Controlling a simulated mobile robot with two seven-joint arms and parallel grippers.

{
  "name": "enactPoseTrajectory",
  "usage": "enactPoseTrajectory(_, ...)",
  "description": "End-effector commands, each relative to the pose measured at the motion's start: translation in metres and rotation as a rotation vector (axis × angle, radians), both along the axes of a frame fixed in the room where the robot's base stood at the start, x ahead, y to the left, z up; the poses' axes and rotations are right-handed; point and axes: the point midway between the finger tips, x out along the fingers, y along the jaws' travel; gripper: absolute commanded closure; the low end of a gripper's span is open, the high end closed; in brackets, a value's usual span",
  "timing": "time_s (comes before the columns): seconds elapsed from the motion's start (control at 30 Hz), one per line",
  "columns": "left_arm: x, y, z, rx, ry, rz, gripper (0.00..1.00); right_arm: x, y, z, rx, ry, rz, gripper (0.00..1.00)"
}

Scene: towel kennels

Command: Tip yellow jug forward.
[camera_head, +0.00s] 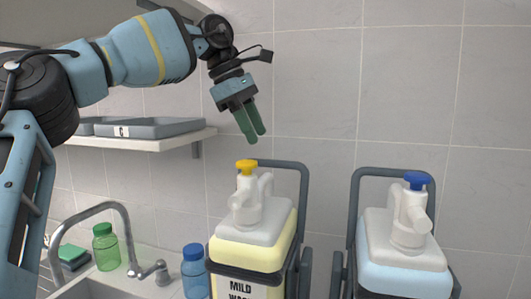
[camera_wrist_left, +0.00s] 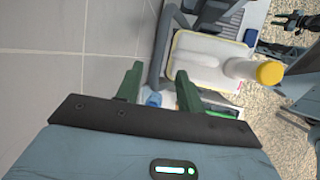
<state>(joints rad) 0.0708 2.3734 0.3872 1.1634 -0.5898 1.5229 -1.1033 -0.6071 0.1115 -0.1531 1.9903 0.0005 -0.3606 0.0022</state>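The yellow jug (camera_head: 255,248), with a white top, a yellow cap (camera_head: 246,167) and a label reading "MILD WASH", stands upright in a dark cradle (camera_head: 304,195). My left gripper (camera_head: 257,136) is in the air above the jug, apart from it, with green fingers pointing down. In the left wrist view the fingers (camera_wrist_left: 159,88) are spread with nothing between them. The white top (camera_wrist_left: 205,60) and yellow cap (camera_wrist_left: 268,72) of the jug show beyond them to the right. A small dark gripper-like shape with green, likely my right gripper (camera_wrist_left: 288,20), shows at the top right.
A blue-capped jug (camera_head: 403,272) stands in a similar cradle to the right. A shelf (camera_head: 150,142) with grey trays (camera_head: 165,128) is at left. Below are a tap (camera_head: 90,210), a green bottle (camera_head: 105,248) and a blue bottle (camera_head: 194,275). A tiled wall stands behind.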

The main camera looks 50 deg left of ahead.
Motion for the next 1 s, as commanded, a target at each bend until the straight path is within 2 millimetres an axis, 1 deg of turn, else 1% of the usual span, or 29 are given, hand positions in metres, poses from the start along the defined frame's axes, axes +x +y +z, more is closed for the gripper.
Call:
enactPoseTrajectory(0.03, 0.002, -0.002, -0.008, -0.001, 0.004, -0.001, 0.62, 0.0, 0.0, 0.0, 0.0, 0.0, 0.0, 0.64)
enactPoseTrajectory(0.2, 0.011, -0.009, -0.031, -0.002, 0.003, -0.001, 0.62, 0.002, 0.0, 0.002, -0.001, -0.004, 0.0, 0.64)
enactPoseTrajectory(0.4, 0.019, -0.014, -0.051, -0.001, 0.002, 0.0, 0.62, 0.003, 0.0, 0.005, 0.0, -0.009, 0.0, 0.64)
enactPoseTrajectory(0.53, 0.021, -0.015, -0.056, -0.001, 0.001, 0.001, 0.62, 0.003, 0.0, 0.005, 0.0, -0.009, 0.0, 0.64)
enactPoseTrajectory(0.77, 0.021, -0.015, -0.057, -0.001, 0.001, 0.001, 0.62, 0.003, -0.001, 0.004, -0.001, -0.007, 0.001, 0.64)
enactPoseTrajectory(0.8, 0.021, -0.015, -0.057, -0.001, 0.001, 0.001, 0.64, 0.003, -0.001, 0.004, -0.001, -0.007, 0.001, 0.64)
enactPoseTrajectory(0.83, 0.021, -0.015, -0.057, -0.001, 0.001, 0.001, 0.67, 0.003, -0.001, 0.004, -0.002, -0.008, 0.002, 0.64)
enactPoseTrajectory(1.0, 0.021, -0.015, -0.057, -0.001, 0.001, 0.001, 0.9, 0.003, -0.001, 0.004, -0.003, -0.008, 0.003, 0.64)
